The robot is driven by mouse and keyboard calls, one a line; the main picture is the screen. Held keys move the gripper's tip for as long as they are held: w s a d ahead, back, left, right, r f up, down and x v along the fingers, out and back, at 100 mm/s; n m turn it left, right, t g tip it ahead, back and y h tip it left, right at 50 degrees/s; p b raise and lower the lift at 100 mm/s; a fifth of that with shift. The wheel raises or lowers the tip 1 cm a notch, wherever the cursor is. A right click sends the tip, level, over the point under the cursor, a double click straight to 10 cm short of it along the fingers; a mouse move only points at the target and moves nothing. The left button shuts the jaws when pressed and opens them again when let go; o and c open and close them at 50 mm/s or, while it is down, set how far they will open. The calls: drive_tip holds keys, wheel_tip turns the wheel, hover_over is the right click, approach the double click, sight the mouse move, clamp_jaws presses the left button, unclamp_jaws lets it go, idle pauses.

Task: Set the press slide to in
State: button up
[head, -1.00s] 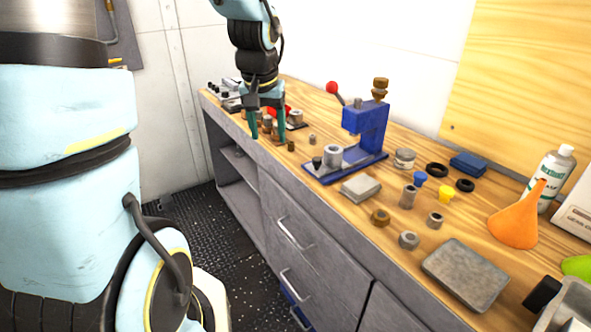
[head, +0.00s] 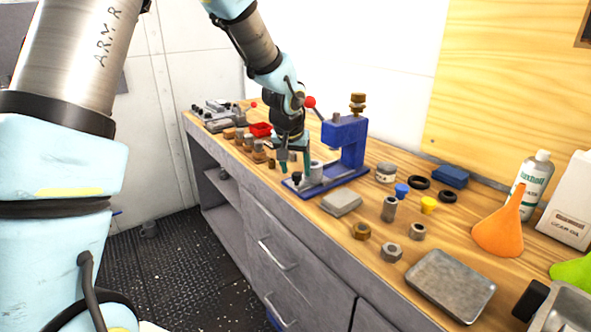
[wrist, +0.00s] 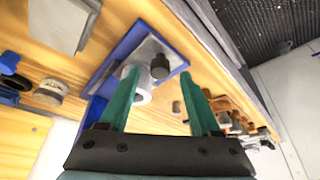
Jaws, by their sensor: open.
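The blue press (head: 345,140) stands on the bench, with a red ball on its lever (head: 310,102). On its blue base (head: 340,182) lies a grey slide (head: 330,181) with a dark knob (head: 297,178) at its front end and a metal cylinder (head: 316,170) behind it. My gripper (head: 295,167) points down over the front of the base. In the wrist view the teal fingers (wrist: 159,76) are open and spread, with the dark knob (wrist: 160,66) showing between their tips. I cannot tell whether either finger touches it. The blue base (wrist: 115,55) shows beyond.
A grey block (head: 341,203) sits right of the base. Several nuts and brown fittings (head: 259,152) stand left of the gripper. A tray (head: 450,284), orange funnel (head: 500,232) and bottle (head: 533,183) are at the right. The bench's front edge is close.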

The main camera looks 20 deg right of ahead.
drive_tip(key=shift+x, duration=0.75)
drive_tip(key=shift+c, duration=0.2)
clamp_jaws()
idle(0.7)
